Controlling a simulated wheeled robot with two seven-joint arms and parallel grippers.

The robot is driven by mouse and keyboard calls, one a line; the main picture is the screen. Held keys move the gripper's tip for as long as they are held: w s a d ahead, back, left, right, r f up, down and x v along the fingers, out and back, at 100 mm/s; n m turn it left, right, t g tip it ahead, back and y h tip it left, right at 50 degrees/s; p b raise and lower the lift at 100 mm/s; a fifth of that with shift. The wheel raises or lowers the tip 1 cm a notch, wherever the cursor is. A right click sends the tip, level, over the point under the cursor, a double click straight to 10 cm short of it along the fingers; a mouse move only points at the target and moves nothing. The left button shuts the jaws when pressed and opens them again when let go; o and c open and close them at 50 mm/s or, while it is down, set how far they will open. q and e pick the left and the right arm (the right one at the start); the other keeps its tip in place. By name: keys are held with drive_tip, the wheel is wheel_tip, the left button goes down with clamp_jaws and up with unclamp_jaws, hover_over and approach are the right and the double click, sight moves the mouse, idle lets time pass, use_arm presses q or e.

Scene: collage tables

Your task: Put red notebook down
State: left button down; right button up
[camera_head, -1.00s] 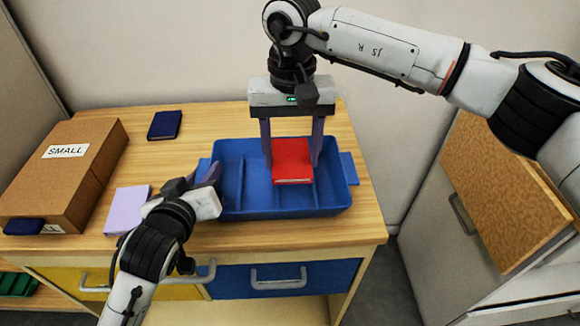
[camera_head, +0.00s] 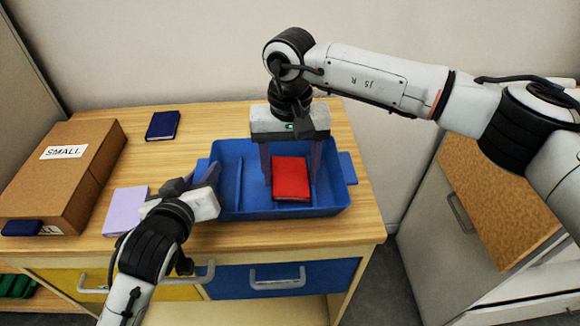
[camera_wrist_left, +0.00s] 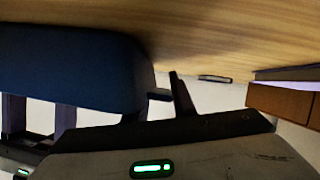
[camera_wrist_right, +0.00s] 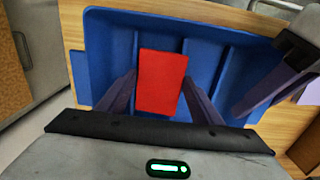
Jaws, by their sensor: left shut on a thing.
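The red notebook (camera_head: 291,178) lies in the right part of the blue tray (camera_head: 229,208), tilted slightly in the head view. It also shows in the right wrist view (camera_wrist_right: 161,84). My right gripper (camera_head: 291,180) is low over the tray, with one finger on each side of the notebook. Whether the fingers press on it or stand slightly apart is hard to see. My left gripper (camera_head: 203,180) is at the tray's left end, shut on the tray's edge; its exact grip is partly hidden. The tray's blue side fills the left of the left wrist view (camera_wrist_left: 65,70).
A cardboard box (camera_head: 85,165) labelled SMALL stands at the left. A dark blue notebook (camera_head: 163,125) and a lilac notebook (camera_head: 123,210) lie on the wooden tabletop (camera_head: 220,116). Another dark blue item (camera_head: 22,228) sits by the box. The tray's left compartments are empty.

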sight(290, 180)
drive_tip(key=shift+o, duration=1.3)
use_arm(q)
drive_tip(key=c, duration=1.4)
unclamp_jaws()
use_arm(e)
wheel_tip(290, 180, up, 13)
